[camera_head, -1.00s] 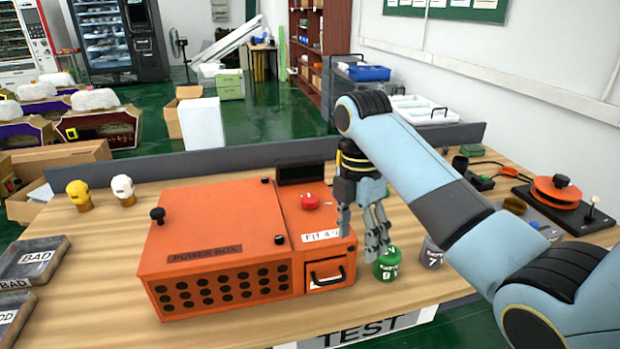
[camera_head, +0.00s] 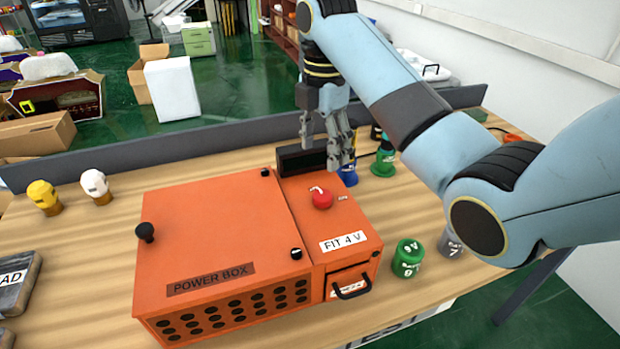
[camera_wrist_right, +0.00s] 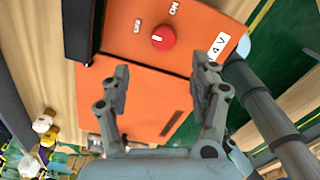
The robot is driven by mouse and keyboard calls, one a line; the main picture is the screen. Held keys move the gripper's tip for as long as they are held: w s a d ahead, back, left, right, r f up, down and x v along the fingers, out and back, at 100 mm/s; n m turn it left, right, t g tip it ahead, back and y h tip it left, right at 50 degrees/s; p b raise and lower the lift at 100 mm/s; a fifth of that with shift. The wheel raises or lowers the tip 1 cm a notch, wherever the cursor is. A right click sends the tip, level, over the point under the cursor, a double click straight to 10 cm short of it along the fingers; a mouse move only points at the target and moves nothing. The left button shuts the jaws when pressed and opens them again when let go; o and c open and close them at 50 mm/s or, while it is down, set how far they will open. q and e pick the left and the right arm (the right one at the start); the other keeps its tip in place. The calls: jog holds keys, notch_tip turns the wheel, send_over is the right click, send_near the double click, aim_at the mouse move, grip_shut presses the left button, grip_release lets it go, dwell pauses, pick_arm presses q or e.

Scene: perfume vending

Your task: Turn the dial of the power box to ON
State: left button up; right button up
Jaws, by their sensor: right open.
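The orange power box (camera_head: 225,245) stands on the wooden table, its lid closed. Its red dial (camera_head: 322,198) sits on the raised right section, behind the "FIT 4 V" label. In the right wrist view the dial (camera_wrist_right: 163,37) has a white pointer mark, with white lettering on either side; one reads "ON". The pointer is not at "ON" there. My right gripper (camera_head: 327,160) hangs above the back right of the box, fingers down. In the wrist view its two fingers (camera_wrist_right: 160,80) are apart and empty, with the dial beyond them, not touched. My left gripper is not in view.
A dark display block (camera_head: 301,160) stands behind the dial. Green battery (camera_head: 407,258) and another numbered battery stand right of the box. More cylinders stand behind my right arm. A low grey barrier (camera_head: 150,146) edges the table.

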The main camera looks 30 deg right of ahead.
send_over(322, 194)
jog(key=f, duration=0.5)
jog(key=shift+s+f+p, duration=0.25)
jog(key=shift+p, duration=0.05)
jog(key=f, duration=0.3)
jog(key=shift+w, duration=0.2)
jog(key=shift+f+p, duration=0.3)
jog(key=shift+f, duration=0.65)
jog(key=shift+c, duration=0.4)
jog(key=c, duration=0.4)
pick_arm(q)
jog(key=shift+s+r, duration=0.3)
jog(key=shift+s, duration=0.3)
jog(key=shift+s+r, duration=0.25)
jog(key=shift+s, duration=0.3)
pick_arm(e)
jog(key=c, duration=0.7)
